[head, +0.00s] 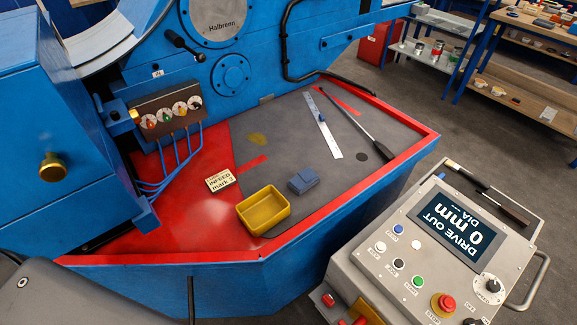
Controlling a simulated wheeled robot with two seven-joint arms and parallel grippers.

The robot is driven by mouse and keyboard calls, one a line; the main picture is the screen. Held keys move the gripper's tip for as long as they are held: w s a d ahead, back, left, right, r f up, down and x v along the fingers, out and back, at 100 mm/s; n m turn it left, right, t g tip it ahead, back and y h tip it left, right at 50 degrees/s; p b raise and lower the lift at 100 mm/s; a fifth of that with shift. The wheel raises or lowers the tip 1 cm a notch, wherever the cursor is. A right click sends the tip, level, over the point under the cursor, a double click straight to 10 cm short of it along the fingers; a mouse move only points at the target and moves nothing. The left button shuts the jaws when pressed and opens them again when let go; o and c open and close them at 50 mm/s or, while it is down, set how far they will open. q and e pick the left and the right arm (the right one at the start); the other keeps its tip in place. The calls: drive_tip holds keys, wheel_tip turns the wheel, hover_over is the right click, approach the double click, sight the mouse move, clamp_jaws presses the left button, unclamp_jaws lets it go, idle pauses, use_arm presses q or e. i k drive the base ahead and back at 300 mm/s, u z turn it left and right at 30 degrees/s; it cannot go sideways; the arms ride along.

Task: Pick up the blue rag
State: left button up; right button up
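The blue rag (303,181) appears as a small folded blue bundle on the grey mat of the machine's red-edged tray, just right of a yellow bin. It lies apart from the bin, with clear mat around its right side. Neither of my grippers shows in the head view, so nothing can be seen touching the rag.
The yellow bin (264,210) stands beside the rag. A control console (430,250) stands in front right.

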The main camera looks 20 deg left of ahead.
sight(305, 179)
drive_tip(key=u, duration=0.65)
drive_tip(key=k, duration=1)
drive_tip(key=z, duration=0.7)
drive_tip(key=i, duration=0.5)
drive_tip(key=z, duration=0.1)
